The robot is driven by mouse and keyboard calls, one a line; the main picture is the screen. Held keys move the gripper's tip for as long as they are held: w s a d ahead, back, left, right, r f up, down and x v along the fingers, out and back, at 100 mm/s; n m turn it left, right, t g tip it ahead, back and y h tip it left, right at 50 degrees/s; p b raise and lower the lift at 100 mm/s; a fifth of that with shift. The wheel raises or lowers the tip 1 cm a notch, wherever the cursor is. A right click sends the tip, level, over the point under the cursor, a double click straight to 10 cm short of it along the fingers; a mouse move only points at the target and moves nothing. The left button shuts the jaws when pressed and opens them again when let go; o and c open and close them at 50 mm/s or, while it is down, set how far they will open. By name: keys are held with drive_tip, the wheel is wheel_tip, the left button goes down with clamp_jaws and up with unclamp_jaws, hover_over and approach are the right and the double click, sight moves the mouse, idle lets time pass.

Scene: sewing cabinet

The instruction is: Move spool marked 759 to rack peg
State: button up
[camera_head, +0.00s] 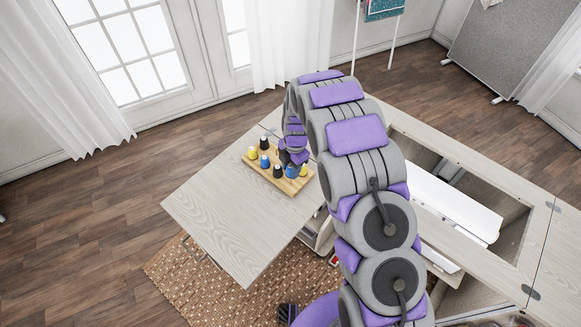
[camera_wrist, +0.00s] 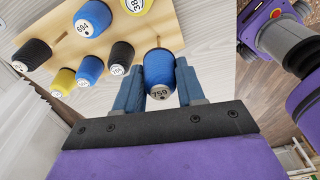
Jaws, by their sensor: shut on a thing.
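The spool marked 759 (camera_wrist: 159,68) is blue, with a white label end facing the wrist camera. My gripper (camera_wrist: 158,84) is shut on it, one finger on each side. The wooden rack (camera_wrist: 195,22) lies behind the spool in the wrist view; whether the spool touches it or is held clear I cannot tell. In the head view the rack (camera_head: 299,188) rests on the pale table leaf, and my arm hides part of the gripper there.
Several other spools stand on the rack, including a blue one marked 694 (camera_wrist: 92,18), a black one (camera_wrist: 121,56) close left of the held spool, and a yellow one (camera_wrist: 62,82). The table leaf (camera_head: 215,215) is clear around the rack. An open cabinet well (camera_head: 450,200) lies right of my arm.

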drive_tip(key=shift+d+f, duration=0.1)
drive_tip(key=shift+f, duration=0.1)
drive_tip(key=shift+f, duration=0.65)
drive_tip(key=shift+f+b, duration=0.55)
drive_tip(key=shift+f, duration=0.9)
drive_tip(key=o, duration=1.1)
drive_tip(key=shift+r, duration=0.1)
drive_tip(key=r, duration=0.5)
drive_tip(key=w+d+r+p, duration=0.1)
drive_tip(key=r, duration=0.5)
drive_tip(key=r+p, duration=0.1)
drive_tip(key=r, duration=0.5)
drive_tip(key=shift+w+d, duration=0.2)
drive_tip(key=shift+w, duration=0.05)
